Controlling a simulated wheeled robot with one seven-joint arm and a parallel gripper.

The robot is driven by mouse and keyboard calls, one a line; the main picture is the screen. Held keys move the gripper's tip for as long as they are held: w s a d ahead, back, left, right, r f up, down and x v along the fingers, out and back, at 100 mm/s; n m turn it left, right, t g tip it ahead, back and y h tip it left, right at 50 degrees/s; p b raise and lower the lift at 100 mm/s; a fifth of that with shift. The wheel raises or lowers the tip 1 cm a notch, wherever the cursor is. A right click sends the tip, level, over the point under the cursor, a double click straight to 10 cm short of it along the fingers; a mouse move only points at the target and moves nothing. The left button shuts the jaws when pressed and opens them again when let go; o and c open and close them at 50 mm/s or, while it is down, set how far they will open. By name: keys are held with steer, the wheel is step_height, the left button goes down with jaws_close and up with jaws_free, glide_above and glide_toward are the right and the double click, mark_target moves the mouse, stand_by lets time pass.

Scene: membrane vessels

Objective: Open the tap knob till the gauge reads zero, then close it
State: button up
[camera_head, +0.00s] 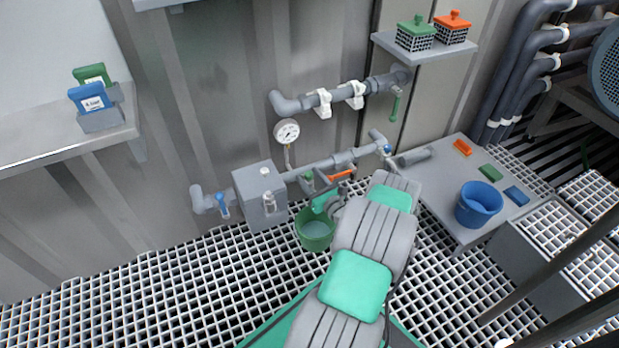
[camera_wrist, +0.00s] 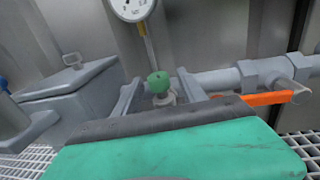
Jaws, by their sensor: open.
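The green tap knob (camera_wrist: 158,82) shows in the wrist view on a small grey valve, below the gauge stem. My gripper (camera_wrist: 159,88) is open, with one finger on each side of the knob in the wrist view. I see gaps beside the knob and no clear contact. The round white gauge (camera_head: 287,132) stands above the pipe. Its lower part shows at the top of the wrist view (camera_wrist: 132,5). Its reading is too small to tell.
An orange-red lever (camera_wrist: 265,98) is close right of my gripper. A grey box (camera_head: 262,195) is on the pipe to the left. A green bucket (camera_head: 315,240) stands on the grating below. A blue bucket (camera_head: 480,204) is on the side table (camera_head: 440,205).

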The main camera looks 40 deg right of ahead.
steer(key=shift+w, duration=0.15)
jaws_close()
stand_by(0.5)
